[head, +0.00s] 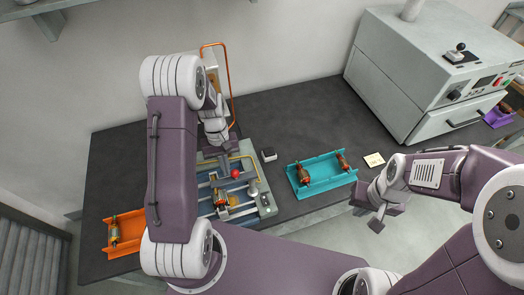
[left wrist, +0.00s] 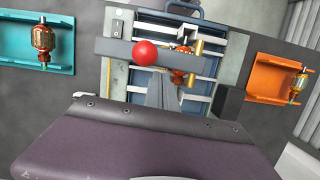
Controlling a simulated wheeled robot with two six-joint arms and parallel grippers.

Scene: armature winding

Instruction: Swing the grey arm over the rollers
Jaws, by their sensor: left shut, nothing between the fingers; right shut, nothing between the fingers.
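The winding machine (head: 266,204) stands on the dark bench, its blue bed partly hidden by my left arm. The grey arm (left wrist: 117,48) shows in the left wrist view as a flat bar lying across the bed, with a red ball knob (left wrist: 145,53) on it; the knob also shows in the head view (head: 236,173). A copper-wound armature (left wrist: 181,77) and brass roller-like parts (left wrist: 197,47) sit beside the bar, partly covered. My left gripper (left wrist: 163,82) is shut and empty, its tips close to the bar near the knob; contact is unclear. My right gripper (head: 367,204) is shut and empty, off the bench's front edge.
A teal tray (head: 321,174) with armatures lies right of the machine, and an orange tray (head: 125,247) with an armature lies left. A small black-and-white box (head: 269,154) and a paper note (head: 374,160) lie nearby. A grey cabinet (head: 425,85) stands at the back right.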

